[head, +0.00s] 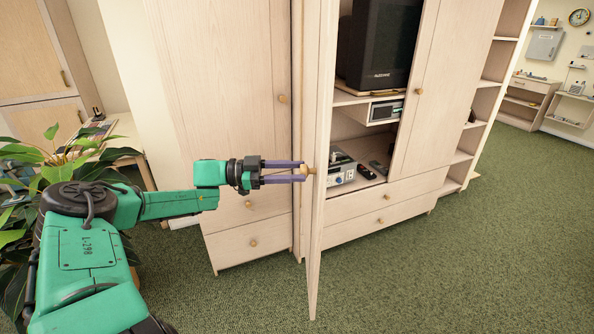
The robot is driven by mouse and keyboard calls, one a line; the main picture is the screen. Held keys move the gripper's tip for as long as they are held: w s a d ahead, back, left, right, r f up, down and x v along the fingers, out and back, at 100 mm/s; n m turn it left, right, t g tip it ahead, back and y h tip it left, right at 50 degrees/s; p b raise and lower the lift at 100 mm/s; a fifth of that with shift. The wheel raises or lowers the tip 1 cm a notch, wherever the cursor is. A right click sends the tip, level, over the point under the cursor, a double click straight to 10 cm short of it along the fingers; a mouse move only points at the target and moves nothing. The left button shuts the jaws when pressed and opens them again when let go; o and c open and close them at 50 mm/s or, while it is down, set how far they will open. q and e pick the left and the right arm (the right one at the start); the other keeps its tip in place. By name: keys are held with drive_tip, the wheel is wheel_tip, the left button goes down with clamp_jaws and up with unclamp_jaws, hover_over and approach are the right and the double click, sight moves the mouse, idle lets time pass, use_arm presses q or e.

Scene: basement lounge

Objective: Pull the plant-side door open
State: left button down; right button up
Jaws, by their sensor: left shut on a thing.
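A pale wood door (316,130) of the cabinet stands swung out toward me, seen nearly edge-on. Its round wooden knob (308,170) is between the fingertips of my left gripper (302,172), which is shut on it. The left arm reaches in from the left, past a leafy plant (20,160). Behind the open door, the cabinet interior shows a dark television (380,45) on a shelf. A closed door with a knob (283,98) stands left of the open door. My right gripper is not in view.
Below the television are a small clock-like device (386,110) and small electronics (341,172) on a lower shelf. Drawers (380,222) run under it. Open green carpet (450,280) lies in front and to the right.

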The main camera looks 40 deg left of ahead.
use_arm(q)
drive_tip(key=shift+w+r, duration=0.1)
drive_tip(key=shift+r, duration=0.15)
drive_tip(key=shift+c, duration=2.2)
unclamp_jaws()
drive_tip(key=shift+f, duration=0.2)
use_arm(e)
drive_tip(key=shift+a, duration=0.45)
use_arm(q)
drive_tip(key=p+v, duration=0.3)
drive_tip(key=v, duration=1.1)
drive_tip(key=shift+s+a+p, duration=0.2)
drive_tip(key=shift+s+p, duration=0.05)
drive_tip(key=shift+p, duration=0.1)
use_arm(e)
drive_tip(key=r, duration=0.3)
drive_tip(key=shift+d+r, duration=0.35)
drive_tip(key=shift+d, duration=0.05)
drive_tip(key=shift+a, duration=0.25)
